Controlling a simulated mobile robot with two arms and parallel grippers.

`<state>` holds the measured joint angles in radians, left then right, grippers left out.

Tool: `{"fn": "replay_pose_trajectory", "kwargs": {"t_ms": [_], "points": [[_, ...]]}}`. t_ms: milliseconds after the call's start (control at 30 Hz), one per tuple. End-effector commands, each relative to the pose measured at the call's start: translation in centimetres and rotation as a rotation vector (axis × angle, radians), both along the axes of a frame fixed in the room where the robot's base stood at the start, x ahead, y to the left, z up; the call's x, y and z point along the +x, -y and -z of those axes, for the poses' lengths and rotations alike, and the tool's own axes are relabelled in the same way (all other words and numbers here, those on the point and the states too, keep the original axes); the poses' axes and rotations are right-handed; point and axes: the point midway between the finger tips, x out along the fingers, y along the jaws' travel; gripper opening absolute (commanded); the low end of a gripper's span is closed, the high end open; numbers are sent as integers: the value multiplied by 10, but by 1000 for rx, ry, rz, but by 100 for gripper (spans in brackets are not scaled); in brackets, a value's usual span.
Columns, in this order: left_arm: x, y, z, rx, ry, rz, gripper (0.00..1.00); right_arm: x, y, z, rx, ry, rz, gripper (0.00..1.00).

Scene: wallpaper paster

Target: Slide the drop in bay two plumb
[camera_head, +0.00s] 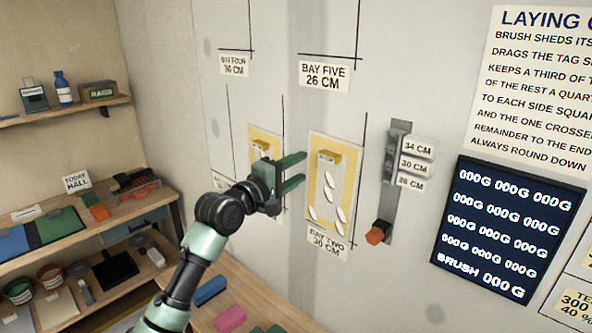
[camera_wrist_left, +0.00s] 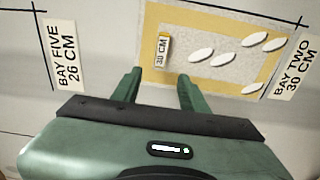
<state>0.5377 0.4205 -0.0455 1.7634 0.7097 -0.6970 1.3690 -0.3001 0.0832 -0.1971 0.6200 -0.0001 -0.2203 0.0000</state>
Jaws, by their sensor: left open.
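The drop in bay two (camera_head: 316,190) is a pale panel with yellow borders and white leaf shapes, lying against the wall above the BAY TWO 30 CM label (camera_head: 328,243). A yellow block (camera_head: 326,160) with a tag sits on its upper part. A dark upright line runs close to its right edge; I cannot tell whether they are parallel. My left gripper (camera_head: 303,169) is open and empty at the panel's left side. In the left wrist view the drop (camera_wrist_left: 272,75) lies just beyond the open fingers (camera_wrist_left: 157,78), with its 30 CM tag near them. My right gripper is not seen.
Another yellow-bordered panel (camera_head: 265,137) is left of my gripper, partly hidden. Shelves (camera_head: 75,240) with goods fill the left; a bench is below.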

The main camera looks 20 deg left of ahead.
Motion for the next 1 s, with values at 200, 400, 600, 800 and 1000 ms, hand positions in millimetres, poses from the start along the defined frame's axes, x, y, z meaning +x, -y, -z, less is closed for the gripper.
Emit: {"fn": "replay_pose_trajectory", "kwargs": {"t_ms": [200,400,600,800,1000], "points": [[28,8,-4,-3,0,0,44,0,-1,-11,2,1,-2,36],[55,16,-2,-1,0,-1,44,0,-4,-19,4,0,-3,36],[70,21,-1,-1,0,0,44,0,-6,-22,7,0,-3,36],[72,21,0,0,0,-1,44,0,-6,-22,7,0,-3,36],[72,21,0,1,0,-1,21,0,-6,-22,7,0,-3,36]]}}
